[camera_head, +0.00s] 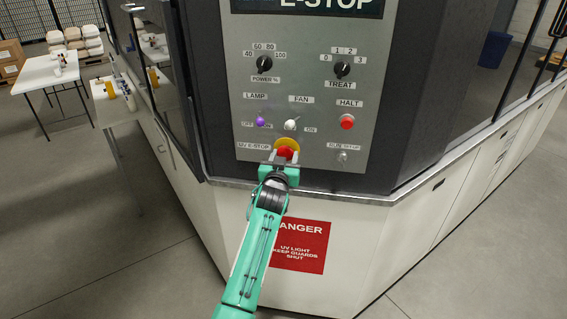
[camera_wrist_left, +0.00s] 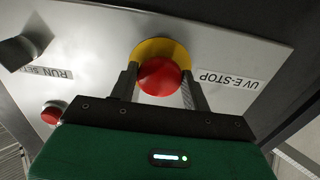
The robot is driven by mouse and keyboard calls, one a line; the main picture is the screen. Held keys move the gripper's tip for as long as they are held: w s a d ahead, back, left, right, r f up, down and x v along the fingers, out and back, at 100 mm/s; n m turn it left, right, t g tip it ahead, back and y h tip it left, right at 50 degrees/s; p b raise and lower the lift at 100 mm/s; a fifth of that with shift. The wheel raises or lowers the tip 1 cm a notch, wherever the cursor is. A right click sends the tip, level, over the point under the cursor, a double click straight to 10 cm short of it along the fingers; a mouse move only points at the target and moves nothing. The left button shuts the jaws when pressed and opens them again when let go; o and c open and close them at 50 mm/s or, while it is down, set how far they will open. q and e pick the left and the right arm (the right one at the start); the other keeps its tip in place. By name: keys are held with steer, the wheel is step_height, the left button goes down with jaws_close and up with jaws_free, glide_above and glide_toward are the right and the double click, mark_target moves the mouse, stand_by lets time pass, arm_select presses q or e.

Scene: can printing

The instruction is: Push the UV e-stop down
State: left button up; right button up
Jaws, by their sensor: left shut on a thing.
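The UV e-stop is a red mushroom button (camera_head: 286,152) on a yellow round base (camera_head: 288,142), low on the grey control panel. The red button also shows in the left wrist view (camera_wrist_left: 160,77), with its yellow base (camera_wrist_left: 160,48) behind it. My left gripper (camera_head: 284,156) is at the panel, with one finger on each side of the red button, shut on it. In the left wrist view the fingers (camera_wrist_left: 160,88) straddle the red cap. How far the button is pressed in cannot be told. My right gripper is not in view.
The panel holds a red HALT button (camera_head: 347,121), a purple lamp switch (camera_head: 260,122), a fan switch (camera_head: 291,124) and two black knobs, POWER (camera_head: 264,63) and TREAT (camera_head: 342,69). A metal ledge (camera_head: 330,192) runs below. A white table (camera_head: 45,72) stands far left.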

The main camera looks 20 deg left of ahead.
arm_select(q)
steer(key=shift+r, duration=0.1)
steer(key=o, duration=1.1)
steer(key=shift+o, duration=1.3)
steer(key=shift+w, duration=0.1)
steer(key=s+d+b, duration=0.1)
steer(key=s+b, duration=0.4)
steer(key=s, duration=0.8)
steer(key=shift+s+d, duration=0.35)
